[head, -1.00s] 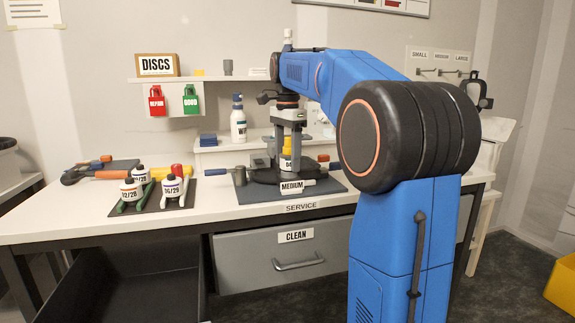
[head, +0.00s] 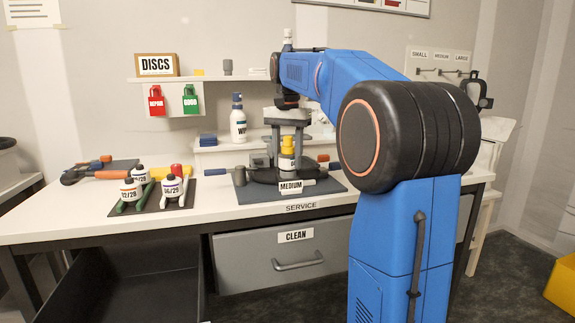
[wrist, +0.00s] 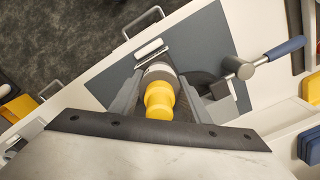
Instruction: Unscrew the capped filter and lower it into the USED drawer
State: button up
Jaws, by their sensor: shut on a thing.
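The capped filter (head: 287,163) stands upright at the dark stand on the grey mat, behind the MEDIUM label. It has a yellow stepped cap and a pale body with a partly hidden label. My gripper (head: 287,148) points down over it, shut on it, with grey fingers on both sides. In the wrist view the yellow cap of the filter (wrist: 159,98) sits between the fingers. Whether its thread is loose cannot be seen. An open dark drawer (head: 140,290) is below the bench at lower left; no USED label is readable on it.
The shut CLEAN drawer (head: 250,262) is under the bench middle. Dated jars, including one marked 06/29 (head: 172,189), stand on a dark mat at left. Tools with orange and blue handles lie around the stand.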

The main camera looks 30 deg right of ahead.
jog(key=n, duration=0.6)
jog(key=shift+n, duration=0.4)
jog(key=n, duration=0.6)
jog(key=shift+n, duration=0.4)
jog(key=o, duration=1.2)
jog(key=m, duration=0.4)
jog(key=shift+m, duration=0.3)
jog(key=m, duration=0.5)
jog(key=shift+m, duration=0.4)
jog(key=m, duration=0.4)
jog(key=shift+m, duration=0.4)
jog(key=m, duration=0.5)
jog(key=shift+m, duration=0.4)
